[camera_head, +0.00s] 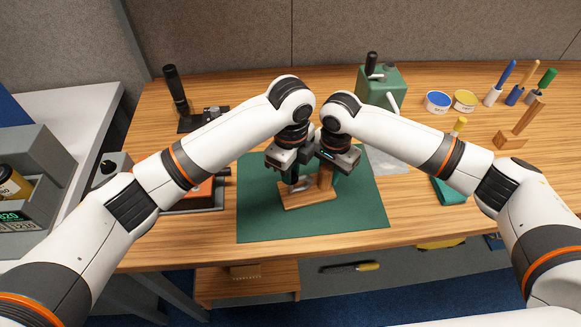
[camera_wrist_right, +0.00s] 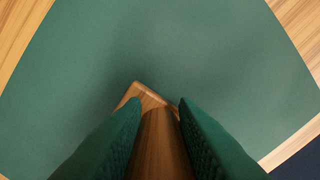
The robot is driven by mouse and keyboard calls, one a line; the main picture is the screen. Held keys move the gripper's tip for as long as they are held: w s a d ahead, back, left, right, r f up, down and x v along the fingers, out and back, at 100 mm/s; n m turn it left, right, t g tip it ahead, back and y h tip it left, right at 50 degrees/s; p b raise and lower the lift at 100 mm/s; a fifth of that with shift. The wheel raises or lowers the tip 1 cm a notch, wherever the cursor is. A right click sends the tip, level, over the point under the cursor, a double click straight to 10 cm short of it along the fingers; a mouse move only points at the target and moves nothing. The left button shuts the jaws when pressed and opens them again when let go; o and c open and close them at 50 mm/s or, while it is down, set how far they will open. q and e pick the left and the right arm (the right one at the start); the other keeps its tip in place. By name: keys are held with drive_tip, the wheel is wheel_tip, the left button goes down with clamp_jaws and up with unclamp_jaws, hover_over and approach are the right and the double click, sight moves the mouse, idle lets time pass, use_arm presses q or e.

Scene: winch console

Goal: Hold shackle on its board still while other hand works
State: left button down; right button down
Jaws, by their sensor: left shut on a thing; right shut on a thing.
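The wooden shackle board (camera_head: 308,201) lies on a green mat (camera_head: 265,225) in the middle of the table. A small grey metal piece, apparently the shackle (camera_head: 303,186), shows low on it, partly hidden by my left fingers. My left gripper (camera_head: 292,177) is shut at this metal piece; the exact grip is hidden. My right gripper (camera_head: 333,176) is shut on a wooden upright (camera_head: 325,180) at the board's right part. In the right wrist view, the green-padded fingers (camera_wrist_right: 160,115) flank the rounded wooden upright (camera_wrist_right: 160,140), with a board corner (camera_wrist_right: 137,92) beyond.
A green machine (camera_head: 382,85) stands behind the mat. Two tubs (camera_head: 438,102) (camera_head: 465,101), several brushes (camera_head: 515,95) and a wooden stand (camera_head: 512,140) are at right. A black-handled device (camera_head: 178,95) is at back left. The mat's front is clear.

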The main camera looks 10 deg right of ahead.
use_arm(q)
drive_tip(key=shift+m, duration=0.9)
drive_tip(key=m, duration=0.6)
drive_tip(key=m, duration=0.2)
drive_tip(key=shift+r+m, duration=0.1)
drive_tip(key=shift+m, duration=0.3)
drive_tip(key=m, duration=0.3)
